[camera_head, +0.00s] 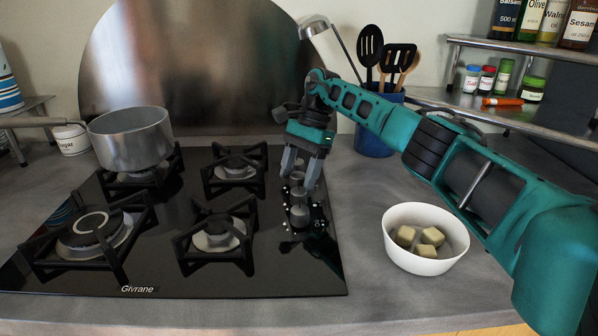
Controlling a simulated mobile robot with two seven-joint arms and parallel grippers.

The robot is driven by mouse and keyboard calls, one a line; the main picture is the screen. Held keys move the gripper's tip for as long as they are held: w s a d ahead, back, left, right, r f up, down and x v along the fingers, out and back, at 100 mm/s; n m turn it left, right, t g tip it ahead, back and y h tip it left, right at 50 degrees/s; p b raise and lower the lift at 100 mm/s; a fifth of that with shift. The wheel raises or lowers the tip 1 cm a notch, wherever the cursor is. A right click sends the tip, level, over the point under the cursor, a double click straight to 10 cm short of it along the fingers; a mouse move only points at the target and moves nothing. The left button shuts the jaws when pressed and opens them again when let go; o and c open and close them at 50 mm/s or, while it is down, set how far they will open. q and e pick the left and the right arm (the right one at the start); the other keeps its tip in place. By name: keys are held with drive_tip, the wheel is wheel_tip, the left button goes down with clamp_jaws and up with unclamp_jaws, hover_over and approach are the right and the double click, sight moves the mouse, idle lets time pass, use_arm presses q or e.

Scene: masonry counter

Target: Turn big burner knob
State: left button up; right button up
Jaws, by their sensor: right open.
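The black glass cooktop (185,285) has a column of grey knobs near its right edge. The front knobs (298,214) show clear of the gripper; the rear knobs are partly hidden by the fingers. I cannot tell which knob belongs to the big burner. The big burner (97,232), with a wide ring, is at the front left. My right gripper (303,178) is open and points down over the rear part of the knob column, its fingers on either side of it. Whether it touches a knob is not clear. My left gripper is not in view.
A metal pot (131,140) stands on the rear left burner. A white bowl (425,215) with pale cubes sits right of the cooktop, below my right arm. A blue utensil holder (373,143) and a spice rack (520,50) stand behind.

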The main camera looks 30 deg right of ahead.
drive_tip(key=shift+r, duration=0.1)
drive_tip(key=v, duration=0.7)
drive_tip(key=shift+r+p, duration=0.15)
drive_tip(key=shift+p, duration=0.15)
drive_tip(key=shift+d, duration=0.1)
